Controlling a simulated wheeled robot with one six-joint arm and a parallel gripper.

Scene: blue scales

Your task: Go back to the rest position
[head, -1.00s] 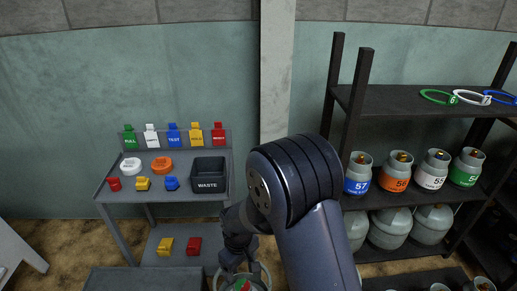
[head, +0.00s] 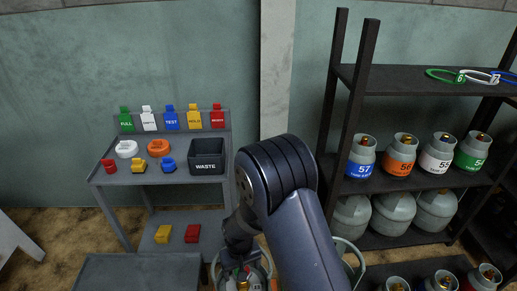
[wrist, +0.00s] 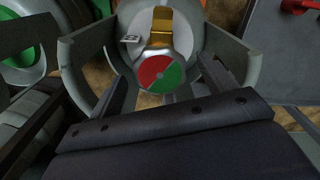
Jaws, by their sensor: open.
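My gripper (wrist: 165,88) is open, its two dark fingers spread on either side of a gas cylinder's valve in the wrist view. The cylinder (wrist: 92,82) is grey with a curved collar guard. A brass valve (wrist: 157,42) and a round red-and-green disc (wrist: 160,77) sit inside the collar. I cannot tell whether the fingers touch the disc. In the head view, the cylinder (head: 263,264) shows at the bottom edge under my arm, which hides part of it and most of my gripper.
A grey table (head: 165,178) with coloured tags, rings and a black waste bin (head: 207,167) stands at left. A dark shelf rack (head: 400,205) with numbered cylinders stands at right. Another cylinder with green (wrist: 22,50) is close at left in the wrist view.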

